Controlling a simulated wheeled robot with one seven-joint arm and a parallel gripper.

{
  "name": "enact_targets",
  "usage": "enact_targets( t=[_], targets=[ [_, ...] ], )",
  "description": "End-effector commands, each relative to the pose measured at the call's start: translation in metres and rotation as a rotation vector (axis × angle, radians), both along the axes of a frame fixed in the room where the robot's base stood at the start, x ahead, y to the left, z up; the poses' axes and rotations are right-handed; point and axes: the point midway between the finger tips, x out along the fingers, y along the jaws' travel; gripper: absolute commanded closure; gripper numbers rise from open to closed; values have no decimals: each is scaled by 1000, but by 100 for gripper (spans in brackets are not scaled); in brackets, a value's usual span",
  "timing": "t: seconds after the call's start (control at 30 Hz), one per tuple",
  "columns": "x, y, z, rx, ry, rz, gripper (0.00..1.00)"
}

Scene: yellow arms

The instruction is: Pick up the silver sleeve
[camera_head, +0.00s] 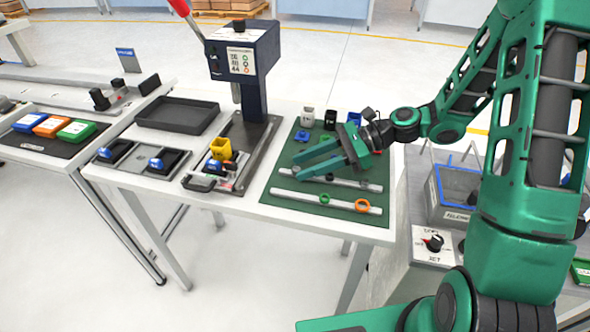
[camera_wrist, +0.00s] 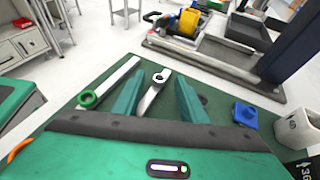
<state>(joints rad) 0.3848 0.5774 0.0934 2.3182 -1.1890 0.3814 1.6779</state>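The silver sleeve (camera_wrist: 161,77) is a small pale ring with a dark hole. In the wrist view it sits at the far end of a metal rail (camera_wrist: 150,97) on the green mat. My gripper (camera_wrist: 160,82) is open, its two green fingers apart with the sleeve in line with the gap between their tips. No contact with the sleeve shows. In the head view my gripper (camera_head: 296,168) reaches low over the left part of the mat (camera_head: 270,212). The sleeve is too small there to make out clearly.
A second rail (camera_head: 300,198) carries a green ring (camera_head: 324,198) and an orange ring (camera_head: 361,206).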

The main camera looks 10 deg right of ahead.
Motion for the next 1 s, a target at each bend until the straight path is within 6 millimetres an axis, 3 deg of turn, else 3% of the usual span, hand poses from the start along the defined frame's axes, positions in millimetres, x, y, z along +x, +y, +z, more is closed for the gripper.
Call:
enact_targets(
  t=[0.27,0.4,0.43,0.77,1.0],
  targets=[
    [0,2,-1,-1,0,-1,64],
    [0,2,-1,-1,0,-1,97],
    [0,2,-1,-1,0,-1,100],
    [0,2,0,-1,-1,-1,100],
    [0,2,15,-1,-4,1,100]
  ],
)
